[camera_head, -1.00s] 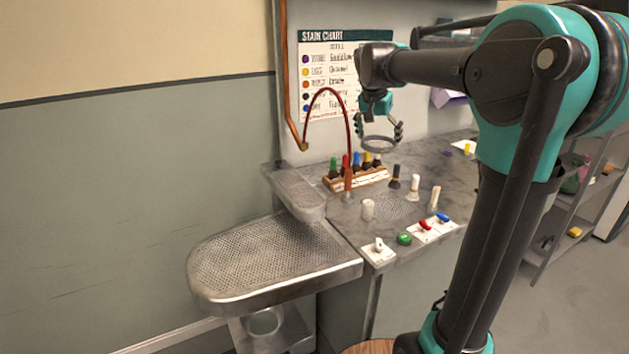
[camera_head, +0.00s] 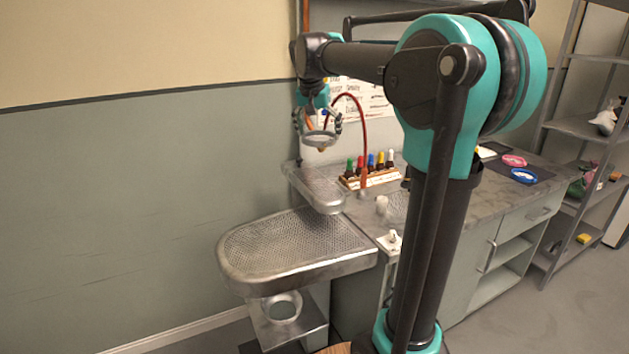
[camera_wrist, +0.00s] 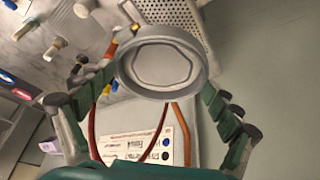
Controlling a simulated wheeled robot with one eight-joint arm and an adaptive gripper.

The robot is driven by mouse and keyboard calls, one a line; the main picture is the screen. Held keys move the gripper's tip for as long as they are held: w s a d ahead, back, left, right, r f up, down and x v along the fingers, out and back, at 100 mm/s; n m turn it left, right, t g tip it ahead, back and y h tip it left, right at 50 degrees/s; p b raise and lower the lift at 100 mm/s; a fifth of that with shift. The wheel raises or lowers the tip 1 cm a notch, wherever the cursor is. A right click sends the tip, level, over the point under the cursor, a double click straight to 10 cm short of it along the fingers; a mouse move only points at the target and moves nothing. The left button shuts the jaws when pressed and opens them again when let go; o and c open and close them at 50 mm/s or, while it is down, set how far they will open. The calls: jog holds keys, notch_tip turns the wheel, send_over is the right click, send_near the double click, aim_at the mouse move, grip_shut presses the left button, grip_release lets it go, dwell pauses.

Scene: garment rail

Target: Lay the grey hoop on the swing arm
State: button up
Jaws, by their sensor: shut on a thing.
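The grey hoop (camera_head: 320,145) is held level in my gripper (camera_head: 318,128), in the air above the swing arm. In the wrist view the hoop (camera_wrist: 160,92) sits between the fingers of my gripper (camera_wrist: 163,75), which are shut on it. The swing arm (camera_head: 318,188) is the small, narrow perforated metal board above and behind the large board. Part of a perforated board (camera_wrist: 178,14) shows behind the hoop in the wrist view. The hoop is clear of the swing arm; the exact height between them is hard to judge.
The large perforated board (camera_head: 290,245) stands in front. A curved red hose (camera_head: 363,125) rises just right of the hoop. A bottle rack (camera_head: 370,180) is on the counter. A pink ring (camera_head: 513,160) and a blue ring (camera_head: 524,176) lie further right.

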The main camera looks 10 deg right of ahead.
aim_at(314, 146)
notch_tip(314, 146, down, 15)
jog(key=shift+d+f, duration=0.1)
dwell(0.4)
jog(key=o, duration=0.7)
jog(key=shift+f, duration=0.1)
jog(key=shift+o, duration=0.9)
jog(key=v, duration=1.2)
